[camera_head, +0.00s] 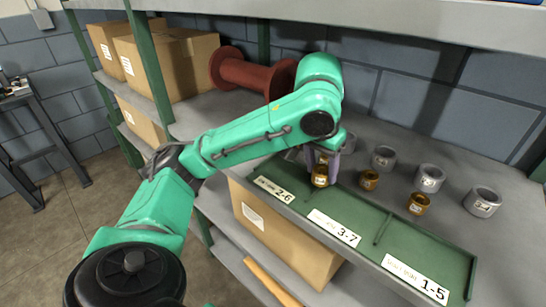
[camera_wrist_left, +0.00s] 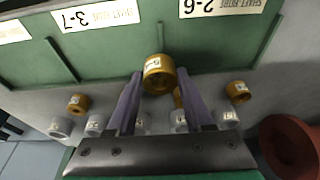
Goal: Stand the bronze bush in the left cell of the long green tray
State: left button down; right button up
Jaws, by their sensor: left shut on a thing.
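My left gripper (camera_head: 322,163) is shut on a bronze bush (camera_head: 320,176) with a white label, held at its fingertips. In the left wrist view the bush (camera_wrist_left: 158,74) sits between the two purple fingers (camera_wrist_left: 158,92). The long green tray (camera_head: 430,253) runs along the shelf's front edge, with thin dividers between its cells. The left cell (camera_head: 275,175) is behind the 2-6 label. In the left wrist view the bush appears by the tray's back edge, near the divider (camera_wrist_left: 160,38) beside the 2-6 cell. Its height above the tray is unclear.
Other bronze bushes (camera_head: 369,180) (camera_head: 418,203) and grey rings (camera_head: 430,178) (camera_head: 482,202) stand behind the tray. A red spool (camera_head: 240,72) and cardboard boxes (camera_head: 180,62) are at the back left. An upper shelf (camera_head: 400,25) overhangs. The tray's middle and right cells look empty.

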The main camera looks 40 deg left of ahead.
pick_arm(q)
jog(key=a, duration=1.2)
jog(key=shift+s, duration=0.2)
notch_tip(320, 180, down, 3)
jog(key=shift+f+b, duration=0.1)
jog(key=shift+b, duration=0.45)
jog(key=shift+f, duration=0.2)
pick_arm(e)
jog(key=shift+a+f, duration=0.5)
jog(key=shift+a, duration=0.3)
jog(key=shift+d, duration=0.1)
pick_arm(q)
jog(key=shift+c, duration=1.5)
grip_release()
jog(key=shift+f, duration=0.1)
pick_arm(e)
jog(key=shift+d, duration=0.15)
pick_arm(q)
jog(key=p+v, duration=0.1)
jog(key=v, duration=0.6)
jog(key=shift+r, duration=0.4)
pick_arm(e)
jog(key=shift+r, duration=0.6)
